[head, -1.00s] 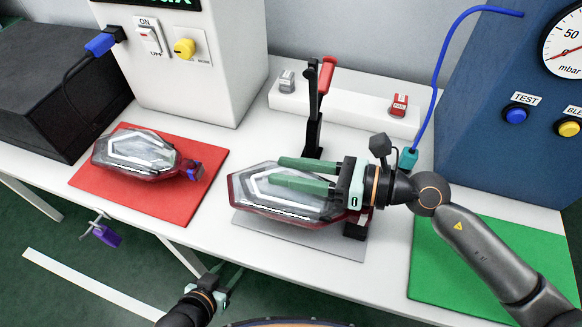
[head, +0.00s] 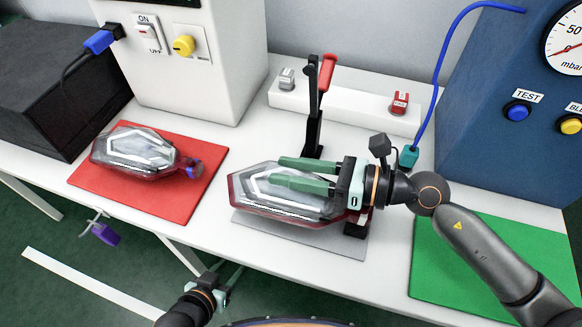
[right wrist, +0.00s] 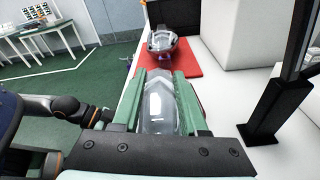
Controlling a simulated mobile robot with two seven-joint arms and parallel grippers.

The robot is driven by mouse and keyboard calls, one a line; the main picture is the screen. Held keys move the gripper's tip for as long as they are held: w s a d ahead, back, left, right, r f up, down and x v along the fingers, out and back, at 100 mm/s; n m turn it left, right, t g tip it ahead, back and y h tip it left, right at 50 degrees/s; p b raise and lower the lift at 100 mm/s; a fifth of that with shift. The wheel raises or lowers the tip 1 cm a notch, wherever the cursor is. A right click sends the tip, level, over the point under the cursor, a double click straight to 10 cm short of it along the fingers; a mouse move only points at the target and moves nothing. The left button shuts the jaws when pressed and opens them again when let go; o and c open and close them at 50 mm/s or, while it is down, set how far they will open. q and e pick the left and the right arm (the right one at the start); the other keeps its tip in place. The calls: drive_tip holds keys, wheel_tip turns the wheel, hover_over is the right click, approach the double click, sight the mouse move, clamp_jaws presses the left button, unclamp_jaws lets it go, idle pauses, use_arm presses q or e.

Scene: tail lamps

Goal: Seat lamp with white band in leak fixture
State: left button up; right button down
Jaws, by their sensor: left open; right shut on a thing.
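A tail lamp (head: 250,183) with a clear lens, a white angular band and a dark red rim lies over a grey plate (head: 325,245). My right gripper (head: 285,174) is shut on it, with green fingers along the lens. The lamp's clear lens also shows between the fingers in the right wrist view (right wrist: 160,105). The plate carries a black block (head: 355,225) at its right end. Behind stands a black toggle clamp with a red handle (head: 327,73), upright. I cannot tell whether the lamp touches the plate. My left gripper (head: 226,287) is open and empty at the front, below the table edge.
A second lamp (head: 133,150), also with white lines, lies on a red mat (head: 185,205) at left. A green mat (head: 440,265) is at right. A blue gauge box (head: 490,110) with a hose and a white switch box (head: 225,75) stand at the back.

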drive_tip(key=shift+f, duration=0.25)
drive_tip(key=shift+f+b, duration=0.35)
drive_tip(key=shift+b, duration=0.1)
drive_tip(key=shift+f+b, duration=0.35)
drive_tip(key=shift+f, duration=0.05)
drive_tip(key=shift+c, duration=1.8)
unclamp_jaws()
drive_tip(key=shift+f, duration=0.1)
drive_tip(key=b+v, duration=0.2)
drive_tip(key=v, duration=0.8)
drive_tip(key=shift+s+d+f+b, duration=0.15)
drive_tip(key=shift+d+b, duration=0.1)
drive_tip(key=shift+b, duration=0.15)
drive_tip(key=shift+r+v, duration=0.2)
drive_tip(key=shift+v, duration=0.8)
